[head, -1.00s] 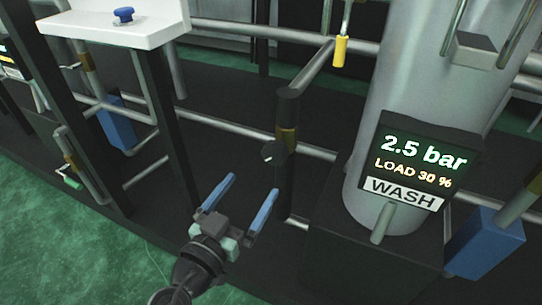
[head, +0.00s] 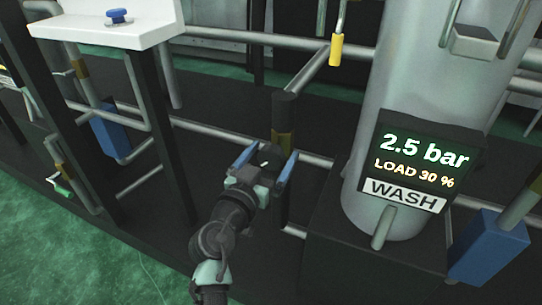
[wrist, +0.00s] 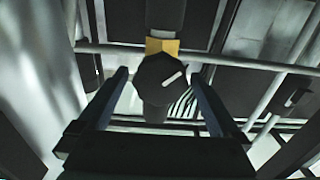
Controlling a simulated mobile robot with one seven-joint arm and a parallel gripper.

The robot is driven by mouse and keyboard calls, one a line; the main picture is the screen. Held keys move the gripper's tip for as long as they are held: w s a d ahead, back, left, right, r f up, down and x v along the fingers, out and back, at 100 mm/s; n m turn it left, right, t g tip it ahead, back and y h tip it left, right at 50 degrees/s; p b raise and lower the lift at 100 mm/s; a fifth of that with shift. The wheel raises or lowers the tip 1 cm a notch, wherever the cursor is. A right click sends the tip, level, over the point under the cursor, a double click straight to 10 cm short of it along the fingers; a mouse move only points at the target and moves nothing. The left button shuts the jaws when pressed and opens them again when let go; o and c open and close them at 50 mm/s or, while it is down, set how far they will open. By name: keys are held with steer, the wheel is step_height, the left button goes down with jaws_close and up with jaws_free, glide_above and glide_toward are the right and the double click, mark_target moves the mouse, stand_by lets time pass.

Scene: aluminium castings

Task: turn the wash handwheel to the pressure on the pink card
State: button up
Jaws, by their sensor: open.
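The wash handwheel is a dark round knob (wrist: 155,88) with a white pointer mark, on a brass-coloured valve body (wrist: 162,46). In the wrist view the mark slants to the upper right. My gripper (head: 267,154) is open, its two blue fingers on either side of the knob. In the wrist view my gripper (wrist: 158,73) also straddles the knob; I cannot tell whether a finger touches it. In the head view the gripper hides most of the knob. The display (head: 420,165) reads 2.5 bar, LOAD 30 %, above a WASH label (head: 403,195). No pink card is in view.
A large grey column (head: 405,75) stands right of the valve. Pipes run behind and above it. A white shelf (head: 105,32) with a blue knob (head: 118,15) is at upper left. A yellow-handled lever (head: 336,48) hangs above. Green floor (head: 70,260) is open at lower left.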

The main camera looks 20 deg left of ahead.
steer(key=c, duration=1.4)
steer(key=shift+n, duration=0.3)
steer(key=n, duration=0.3)
steer(key=shift+a+n, duration=0.1)
steer(key=shift+n, duration=0.3)
steer(key=n+p, duration=0.1)
steer(key=n, duration=0.2)
steer(key=shift+f+n, duration=0.1)
steer(key=shift+n, duration=0.2)
steer(key=n+p, duration=0.2)
steer(key=n, duration=0.2)
steer(key=shift+a+f, duration=0.1)
steer(key=shift+f+n+p, duration=0.15)
steer(key=shift+n+p, duration=0.45)
steer(key=shift+n, duration=1.4)
